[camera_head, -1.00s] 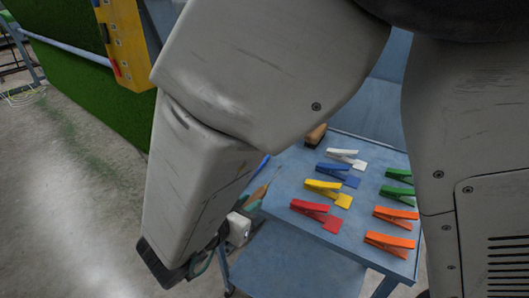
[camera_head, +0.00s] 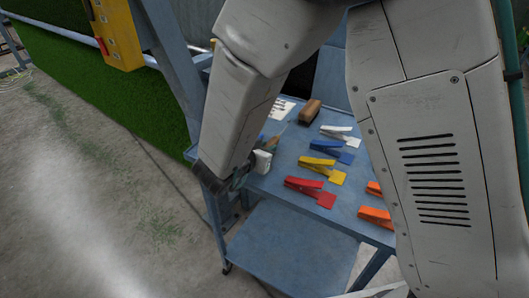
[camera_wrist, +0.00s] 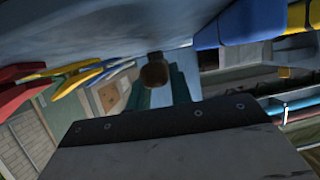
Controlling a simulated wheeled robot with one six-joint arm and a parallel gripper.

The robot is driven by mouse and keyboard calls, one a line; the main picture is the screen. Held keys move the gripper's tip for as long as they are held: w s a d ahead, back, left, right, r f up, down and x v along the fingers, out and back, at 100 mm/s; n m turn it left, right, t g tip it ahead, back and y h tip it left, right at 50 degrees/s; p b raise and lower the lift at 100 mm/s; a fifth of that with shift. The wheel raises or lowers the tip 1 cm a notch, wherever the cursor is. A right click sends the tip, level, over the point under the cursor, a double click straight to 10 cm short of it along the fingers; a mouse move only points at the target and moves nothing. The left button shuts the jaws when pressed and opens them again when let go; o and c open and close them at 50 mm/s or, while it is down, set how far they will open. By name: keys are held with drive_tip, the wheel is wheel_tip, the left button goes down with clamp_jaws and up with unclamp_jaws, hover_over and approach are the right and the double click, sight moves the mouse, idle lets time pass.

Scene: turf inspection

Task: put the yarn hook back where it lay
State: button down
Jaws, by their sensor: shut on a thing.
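The yarn hook (camera_head: 274,141) shows in the head view as a small wooden handle with a thin shaft, just over the left part of the blue table (camera_head: 258,186). My gripper (camera_head: 266,148) is shut on it, largely hidden by my own wrist. In the wrist view the round brown end of a handle (camera_wrist: 155,72) shows between dark green finger-like shapes. The table surface is close by, at the top of that view. I cannot tell whether the hook touches the table.
White, blue, yellow and red clamps (camera_head: 310,189) lie right of the hook, with orange clamps (camera_head: 374,215) farther right. A brown wooden block (camera_head: 310,111) and a marked white sheet (camera_head: 281,109) lie at the back. A blue post (camera_head: 172,62) stands at the left.

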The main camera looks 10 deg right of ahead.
drive_tip(key=shift+f, duration=0.95)
drive_tip(key=shift+f, duration=0.1)
drive_tip(key=c, duration=1.3)
unclamp_jaws()
drive_tip(key=shift+f, duration=0.1)
drive_tip(key=shift+o, duration=0.2)
drive_tip(key=v, duration=1.2)
